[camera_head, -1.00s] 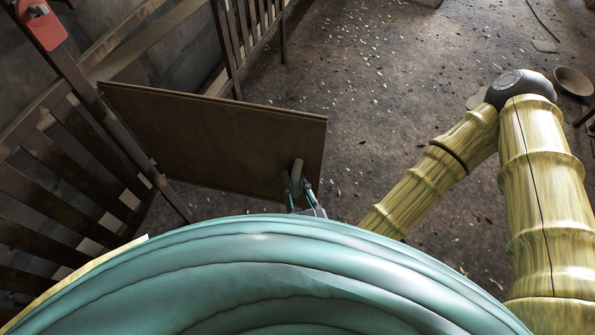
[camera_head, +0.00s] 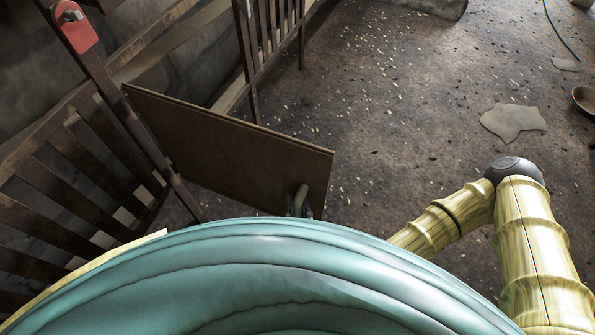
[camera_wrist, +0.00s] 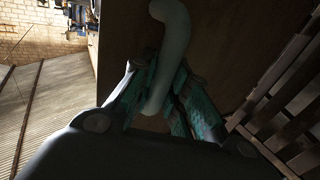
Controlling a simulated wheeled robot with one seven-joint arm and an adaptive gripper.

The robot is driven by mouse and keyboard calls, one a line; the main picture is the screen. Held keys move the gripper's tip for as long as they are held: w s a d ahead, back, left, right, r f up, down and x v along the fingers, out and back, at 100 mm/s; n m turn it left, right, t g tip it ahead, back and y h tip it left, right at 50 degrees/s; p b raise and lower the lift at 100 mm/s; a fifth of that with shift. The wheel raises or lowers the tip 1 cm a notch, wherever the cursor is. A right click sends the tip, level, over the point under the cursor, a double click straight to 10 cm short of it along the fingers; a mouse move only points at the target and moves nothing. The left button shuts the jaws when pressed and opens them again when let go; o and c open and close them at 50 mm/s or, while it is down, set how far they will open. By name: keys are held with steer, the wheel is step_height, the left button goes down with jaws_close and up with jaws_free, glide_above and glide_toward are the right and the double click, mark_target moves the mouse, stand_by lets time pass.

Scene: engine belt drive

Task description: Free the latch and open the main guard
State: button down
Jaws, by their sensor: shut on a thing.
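The main guard (camera_head: 225,145) is a flat brown panel in the head view. Its far left edge meets a dark post and its free edge stands out towards me, away from the fence line. A pale curved handle (camera_head: 301,197) sits near the free edge's lower corner. In the wrist view the handle (camera_wrist: 172,20) runs down between the teal fingers of my gripper (camera_wrist: 163,82), which is shut on it. The guard's brown face (camera_wrist: 122,30) is behind. A red latch piece (camera_head: 75,27) with a grey knob is on the post at the top left.
Slatted dark fence (camera_head: 70,165) stands on the left, with another slatted section (camera_head: 270,35) behind the guard. My body hides the foreground.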

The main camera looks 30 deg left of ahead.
steer(key=shift+d+f, duration=0.15)
steer(key=shift+d, duration=0.05)
steer(key=c, duration=1.4)
jaws_free()
steer(key=shift+o, duration=0.2)
steer(key=shift+a, duration=0.1)
steer(key=v, duration=0.7)
steer(key=shift+s, duration=0.2)
